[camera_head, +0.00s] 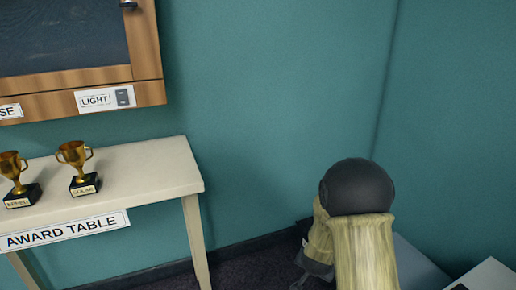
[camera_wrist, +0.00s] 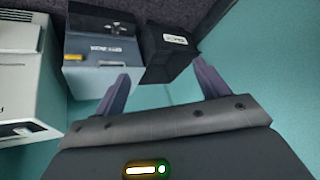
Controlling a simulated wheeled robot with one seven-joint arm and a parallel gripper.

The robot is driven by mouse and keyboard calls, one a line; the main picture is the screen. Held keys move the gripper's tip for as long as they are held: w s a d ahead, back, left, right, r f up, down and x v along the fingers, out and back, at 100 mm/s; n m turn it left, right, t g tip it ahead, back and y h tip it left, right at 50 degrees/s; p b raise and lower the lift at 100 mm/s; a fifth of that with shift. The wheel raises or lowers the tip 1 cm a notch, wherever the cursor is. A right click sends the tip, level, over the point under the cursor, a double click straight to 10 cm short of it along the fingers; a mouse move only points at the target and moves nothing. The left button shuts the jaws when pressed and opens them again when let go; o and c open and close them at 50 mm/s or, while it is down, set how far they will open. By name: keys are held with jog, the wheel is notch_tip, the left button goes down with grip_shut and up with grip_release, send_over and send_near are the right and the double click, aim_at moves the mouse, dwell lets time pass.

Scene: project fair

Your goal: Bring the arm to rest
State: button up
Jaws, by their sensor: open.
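My arm (camera_head: 362,225) rises at the lower right of the head view, with a dark rounded joint on top and pale yellow covering below. My gripper (camera_wrist: 161,68) shows in the wrist view with its two dark fingers spread apart. Nothing is seen between the fingers.
The award table (camera_head: 150,170) stands at the left with two gold trophies, one (camera_head: 76,166) nearer its right end. In the wrist view a black box (camera_wrist: 168,52), a grey box (camera_wrist: 98,48) and a whitish unit (camera_wrist: 28,85) are near the fingers.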

jog(key=s+a+r+n+g+y+p, duration=0.1)
jog(key=s+r+n+g, duration=0.15)
jog(key=s+r, duration=0.65)
jog(key=s+a+r+n+g+y+p, duration=0.15)
jog(key=s+r+n, duration=0.35)
jog(key=s, duration=0.7)
jog(key=w+p+v, duration=0.2)
jog(key=p+v, duration=1)
jog(key=w+a+r+p+v, duration=0.1)
jog(key=w+p+v, duration=0.2)
jog(key=p+v, duration=1)
jog(key=w+a+r+p+v, duration=0.1)
jog(key=w+p+v, duration=0.2)
jog(key=p+v, duration=0.9)
jog(key=shift+w+r+m+h+p, duration=0.35)
jog(key=shift+r+m+p, duration=0.1)
jog(key=shift+p, duration=0.2)
jog(key=shift+d+f, duration=0.1)
